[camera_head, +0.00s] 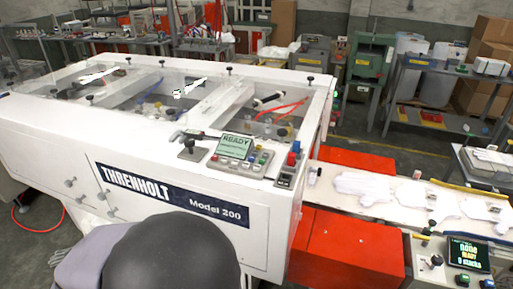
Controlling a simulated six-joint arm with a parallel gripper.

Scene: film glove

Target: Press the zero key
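A control panel (231,163) sits on the white top of the machine marked THRENHOLT Model 200, near its front right corner. Its green screen (237,146) reads READY. Small coloured keys, among them blue, yellow and red, sit beside and below the screen. They are too small for me to read, so I cannot tell which one is the zero key. My gripper does not show in this view. A dark rounded part of my arm fills the bottom middle and hides part of the machine's front.
A small box with red and blue knobs (289,168) stands right of the panel. A second console screen (468,254) is at lower right, beside a conveyor (387,205) carrying white gloves. Orange-red cabinets (345,245) stand below.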

